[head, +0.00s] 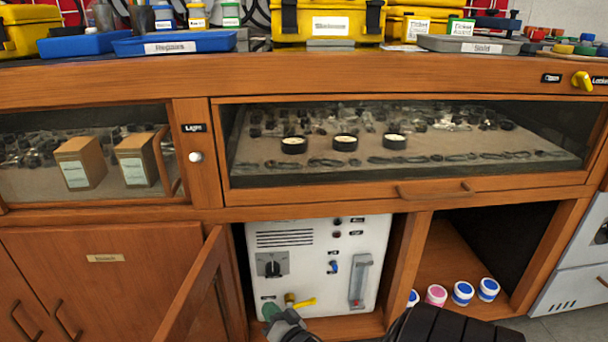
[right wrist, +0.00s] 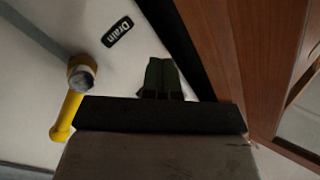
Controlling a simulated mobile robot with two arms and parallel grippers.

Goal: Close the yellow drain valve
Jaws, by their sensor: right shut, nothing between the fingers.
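The yellow drain valve (head: 301,301) sits low on the front of a white cabinet (head: 319,245) in the open lower bay. Its lever points right, roughly level, in the head view. In the right wrist view the valve (right wrist: 67,115) is left of the fingers, its round grey-capped hub near a black "Drain" label (right wrist: 117,31). My right gripper (head: 271,312) is shut and empty, just left of the valve hub in the head view. Its green fingertips (right wrist: 162,78) point at the white panel, apart from the lever; contact with the panel cannot be told. My left gripper is not in view.
An open wooden door (head: 196,290) stands left of the bay. A wooden post (head: 408,265) bounds it on the right, with several small jars (head: 462,293) beyond. The panel also carries a black rotary switch (head: 272,265) and a flow tube (head: 360,280).

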